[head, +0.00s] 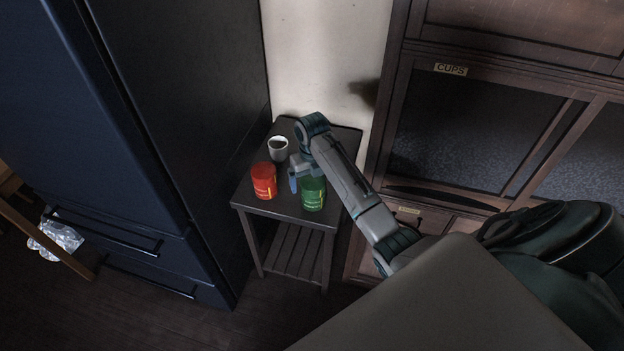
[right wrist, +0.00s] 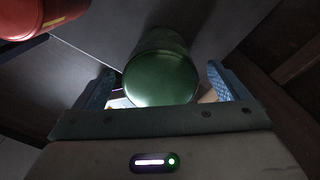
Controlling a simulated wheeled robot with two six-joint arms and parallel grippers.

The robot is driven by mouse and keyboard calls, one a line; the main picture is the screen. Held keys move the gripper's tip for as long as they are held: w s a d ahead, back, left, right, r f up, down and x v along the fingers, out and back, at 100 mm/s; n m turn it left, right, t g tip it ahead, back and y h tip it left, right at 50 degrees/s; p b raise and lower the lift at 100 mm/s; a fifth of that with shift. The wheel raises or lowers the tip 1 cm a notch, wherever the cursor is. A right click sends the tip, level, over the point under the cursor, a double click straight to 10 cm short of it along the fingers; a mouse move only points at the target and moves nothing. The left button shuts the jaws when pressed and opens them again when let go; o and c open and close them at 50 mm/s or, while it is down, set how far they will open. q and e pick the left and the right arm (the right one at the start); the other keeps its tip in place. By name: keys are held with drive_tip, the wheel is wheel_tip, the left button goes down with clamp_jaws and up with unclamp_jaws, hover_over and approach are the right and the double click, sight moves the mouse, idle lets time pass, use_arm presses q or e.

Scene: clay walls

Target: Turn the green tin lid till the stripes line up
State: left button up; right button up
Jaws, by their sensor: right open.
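The green tin (head: 313,196) stands upright on a small dark side table (head: 285,211), near its front right. A yellow stripe shows on its side in the head view. My right gripper (head: 303,180) is at the tin's top, coming in from the right. In the right wrist view the tin's round green lid (right wrist: 160,80) lies between the two blue fingers of the open right gripper (right wrist: 160,85). I see no clear contact between fingers and lid. Stripe alignment cannot be told from the wrist view. My left gripper is not in view.
A red tin (head: 264,181) stands left of the green tin; it also shows in the right wrist view (right wrist: 38,14). A dark fridge (head: 165,120) is close on the left, and a wooden cabinet (head: 395,90) on the right.

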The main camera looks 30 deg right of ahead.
sight(312, 178)
wheel_tip(312, 178, up, 6)
drive_tip(key=shift+w+r, duration=0.1)
drive_tip(key=shift+r, duration=0.1)
wheel_tip(312, 178, up, 3)
drive_tip(key=shift+r+p, duration=0.1)
drive_tip(key=shift+p, duration=0.9)
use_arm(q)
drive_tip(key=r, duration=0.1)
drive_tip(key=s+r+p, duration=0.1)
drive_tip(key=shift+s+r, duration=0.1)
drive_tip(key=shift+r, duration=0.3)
use_arm(e)
drive_tip(key=shift+r, duration=0.55)
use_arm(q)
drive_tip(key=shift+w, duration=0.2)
use_arm(e)
drive_tip(key=shift+f, duration=0.1)
